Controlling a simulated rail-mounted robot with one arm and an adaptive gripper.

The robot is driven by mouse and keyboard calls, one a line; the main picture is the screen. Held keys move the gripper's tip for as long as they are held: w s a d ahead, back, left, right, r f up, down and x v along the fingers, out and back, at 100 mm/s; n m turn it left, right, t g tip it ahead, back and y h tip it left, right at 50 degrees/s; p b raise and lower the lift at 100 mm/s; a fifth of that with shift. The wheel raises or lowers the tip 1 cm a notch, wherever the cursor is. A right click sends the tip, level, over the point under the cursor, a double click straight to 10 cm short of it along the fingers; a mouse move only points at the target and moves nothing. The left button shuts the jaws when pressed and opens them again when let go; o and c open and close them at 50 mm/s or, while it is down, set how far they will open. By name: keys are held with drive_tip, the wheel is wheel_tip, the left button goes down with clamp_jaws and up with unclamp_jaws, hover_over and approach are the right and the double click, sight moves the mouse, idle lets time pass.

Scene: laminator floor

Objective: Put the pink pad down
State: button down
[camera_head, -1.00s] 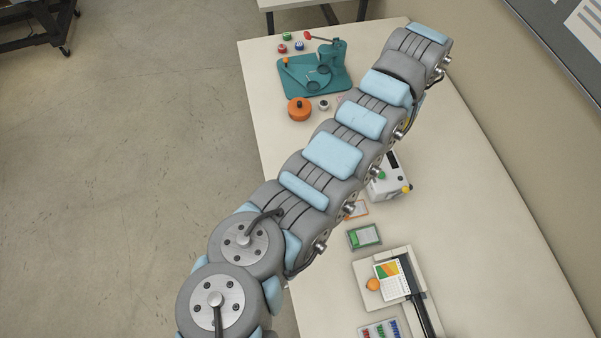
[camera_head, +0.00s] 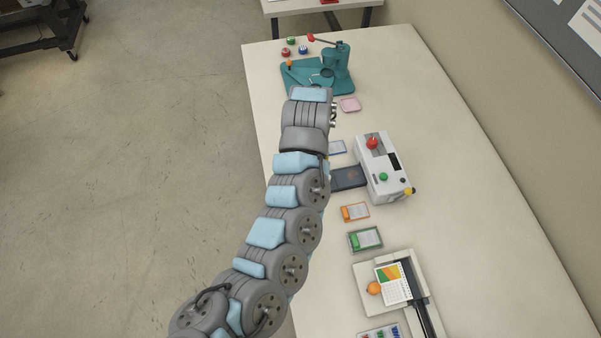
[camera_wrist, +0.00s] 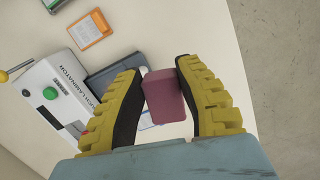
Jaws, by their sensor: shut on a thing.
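The pink pad (camera_wrist: 165,98) is a dusty pink block between the two yellow, dark-lined fingers of my gripper (camera_wrist: 160,67) in the wrist view. My gripper is shut on it. The table top shows behind the pad, but the gap beneath it is hard to judge. In the head view my arm hides the gripper and the held pad. A separate flat pink square (camera_head: 350,104) lies on the table near the teal press.
The white laminator (camera_head: 383,168) stands right of the arm, beside a dark blue folder (camera_head: 348,178). An orange-edged card (camera_head: 355,212), a green case (camera_head: 365,239) and a paper trimmer (camera_head: 393,288) lie nearer. The teal press (camera_head: 335,70) stands beyond. The right table side is clear.

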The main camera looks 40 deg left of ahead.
drive_tip(key=s+f+n, duration=0.3)
drive_tip(key=s+f, duration=0.1)
drive_tip(key=s, duration=0.4)
drive_tip(key=w+a+f+b, duration=0.3)
drive_tip(key=w+a+b, duration=0.1)
drive_tip(key=b, duration=0.7)
drive_tip(key=shift+w+f, duration=0.15)
drive_tip(key=shift+w, duration=0.55)
drive_tip(key=shift+w+a+f+b, duration=0.1)
drive_tip(key=shift+b, duration=1)
